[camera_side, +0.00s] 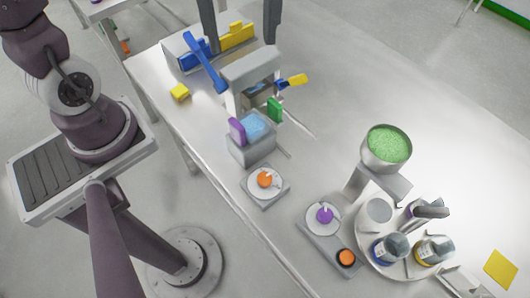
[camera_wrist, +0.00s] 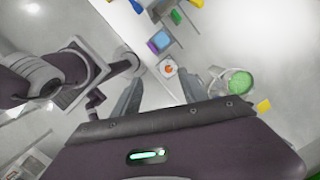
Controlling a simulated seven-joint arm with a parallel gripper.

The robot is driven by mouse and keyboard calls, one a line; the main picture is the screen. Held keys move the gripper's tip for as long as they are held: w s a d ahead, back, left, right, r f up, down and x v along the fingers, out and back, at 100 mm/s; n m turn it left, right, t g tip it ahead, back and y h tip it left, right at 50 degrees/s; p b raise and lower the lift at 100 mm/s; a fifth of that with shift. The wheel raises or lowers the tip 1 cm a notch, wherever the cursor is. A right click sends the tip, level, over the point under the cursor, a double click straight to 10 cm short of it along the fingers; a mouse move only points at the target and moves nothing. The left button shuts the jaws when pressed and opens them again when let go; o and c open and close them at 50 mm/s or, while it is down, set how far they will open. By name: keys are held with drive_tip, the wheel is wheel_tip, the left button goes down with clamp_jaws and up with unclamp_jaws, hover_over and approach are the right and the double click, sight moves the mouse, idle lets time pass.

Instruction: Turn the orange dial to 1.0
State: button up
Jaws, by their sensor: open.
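The orange dial (camera_side: 264,179) is a round knob on a white disc, set on a square grey base (camera_side: 269,199) near the table's front edge. Its pointer is visible, but the scale marks are too small to read. In the wrist view the orange dial (camera_wrist: 169,69) is small and far below. My gripper (camera_wrist: 160,77) shows there with its two grey fingers wide apart and nothing between them. The dial appears between the fingertips in that picture, well beyond them and not touched. In the side view two dark bars at the top edge look like my fingers.
A purple dial (camera_side: 324,215) and an orange button (camera_side: 346,258) share a plate to the right. A grey box with blue contents (camera_side: 253,126) stands just behind the dial. A green-filled hopper (camera_side: 388,145) and a round carousel with bottles (camera_side: 391,247) stand further right.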

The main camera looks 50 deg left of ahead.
sight(265, 177)
drive_tip(key=d+r+m+g+h, duration=0.1)
drive_tip(key=d+r+m+h, duration=0.1)
drive_tip(key=d+m, duration=0.35)
drive_tip(key=shift+m, duration=0.85)
drive_tip(key=f, duration=1.1)
drive_tip(key=a+f, duration=0.1)
drive_tip(key=f, duration=2.1)
drive_tip(key=shift+w+a+f, duration=0.2)
drive_tip(key=shift+a+f, duration=0.2)
clamp_jaws()
